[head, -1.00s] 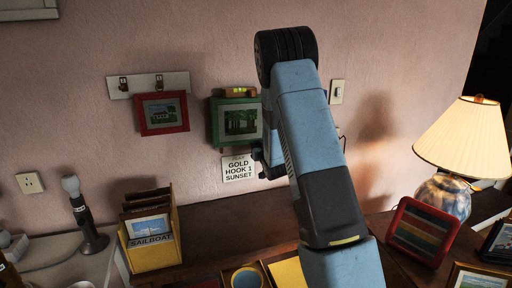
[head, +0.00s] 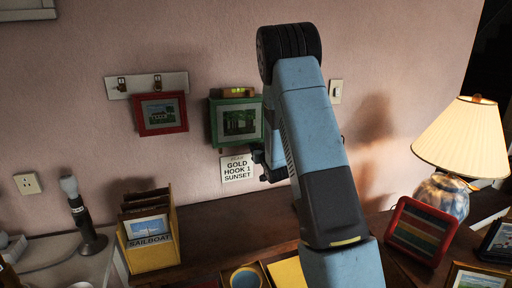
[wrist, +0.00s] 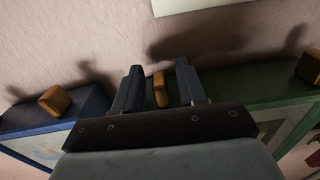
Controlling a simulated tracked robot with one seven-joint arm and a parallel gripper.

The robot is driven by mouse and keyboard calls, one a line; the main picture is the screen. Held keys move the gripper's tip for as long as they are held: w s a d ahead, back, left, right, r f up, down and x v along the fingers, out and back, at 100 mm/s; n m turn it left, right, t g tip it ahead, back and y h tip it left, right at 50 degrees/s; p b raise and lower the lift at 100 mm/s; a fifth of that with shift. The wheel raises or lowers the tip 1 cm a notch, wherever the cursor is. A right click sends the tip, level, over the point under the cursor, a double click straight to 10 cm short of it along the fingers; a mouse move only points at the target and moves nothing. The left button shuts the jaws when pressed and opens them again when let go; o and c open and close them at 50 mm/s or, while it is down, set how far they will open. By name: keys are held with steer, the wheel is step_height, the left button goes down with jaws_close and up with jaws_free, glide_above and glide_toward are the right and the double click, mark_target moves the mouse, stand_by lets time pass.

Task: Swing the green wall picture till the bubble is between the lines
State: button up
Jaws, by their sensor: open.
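The green wall picture (head: 214,122) hangs on the pink wall beside the red one, its right side hidden by my arm. A level with a yellow vial (head: 236,91) sits on its top edge; the bubble and lines are too small to read. In the wrist view, part of the green frame (wrist: 245,88) shows at right. My gripper (wrist: 158,82) is open, its two fingers on either side of an orange knob (wrist: 160,90), with gaps visible. A second orange knob (wrist: 309,67) is at the green frame's far end. In the head view my gripper (head: 262,160) is mostly hidden.
A blue frame (wrist: 62,122) with an orange knob (wrist: 54,100) is left of my gripper. A sign (head: 237,168) is below the green picture. A lamp (head: 465,140) stands at right.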

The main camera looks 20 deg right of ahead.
steer(key=s, duration=1.1)
steer(key=shift+s, duration=0.3)
steer(key=s+a+r+g+h, duration=0.1)
steer(key=s+a+r+g, duration=0.15)
steer(key=s+r, duration=0.3)
steer(key=s+a+r+g, duration=0.1)
steer(key=s+r+g, duration=0.25)
steer(key=r, duration=0.35)
steer(key=s+a+r+g, duration=0.1)
steer(key=s+a+g, duration=0.1)
steer(key=s, duration=0.7)
steer(key=s+a+r+g, duration=0.2)
steer(key=s, duration=0.8)
steer(key=s+a+r+g+y, duration=0.1)
steer(key=s+a+r+g, duration=0.1)
steer(key=s, duration=0.7)
steer(key=shift+s+a, duration=0.15)
steer(key=shift+s, duration=0.1)
